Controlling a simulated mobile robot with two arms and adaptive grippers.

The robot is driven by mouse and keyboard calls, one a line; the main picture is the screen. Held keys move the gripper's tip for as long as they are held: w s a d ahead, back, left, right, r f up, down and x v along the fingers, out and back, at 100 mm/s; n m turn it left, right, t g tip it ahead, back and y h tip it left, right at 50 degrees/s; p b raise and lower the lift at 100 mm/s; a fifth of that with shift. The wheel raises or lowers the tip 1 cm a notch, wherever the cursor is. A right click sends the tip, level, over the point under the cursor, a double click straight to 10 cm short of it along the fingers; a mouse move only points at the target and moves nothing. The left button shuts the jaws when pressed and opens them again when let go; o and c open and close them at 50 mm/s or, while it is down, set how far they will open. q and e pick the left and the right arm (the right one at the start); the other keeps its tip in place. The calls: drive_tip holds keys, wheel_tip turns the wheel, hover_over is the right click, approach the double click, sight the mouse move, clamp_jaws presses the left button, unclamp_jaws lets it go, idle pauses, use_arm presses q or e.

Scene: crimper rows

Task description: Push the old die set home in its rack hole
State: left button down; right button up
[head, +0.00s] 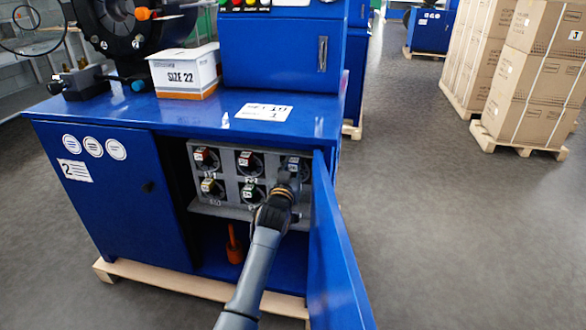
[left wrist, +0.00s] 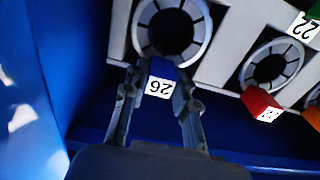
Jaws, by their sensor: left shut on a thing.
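My left gripper (head: 283,190) reaches into the cabinet and covers part of this die set in the head view. In the left wrist view my left gripper's fingers (left wrist: 156,95) are shut on the blue tab. How deep the die set sits in the hole I cannot tell. My right gripper is not in view.
The open blue door (head: 335,255) stands close on the right of my arm. An orange tool (head: 234,245) stands below the rack. A SIZE 22 box (head: 184,75) is on top.

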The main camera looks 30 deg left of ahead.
use_arm(q)
drive_tip(key=c, duration=1)
unclamp_jaws()
drive_tip(key=shift+r, duration=0.5)
drive_tip(key=shift+f, duration=0.75)
drive_tip(key=v, duration=0.8)
drive_tip(key=r+v, duration=0.1)
drive_tip(key=v, duration=0.3)
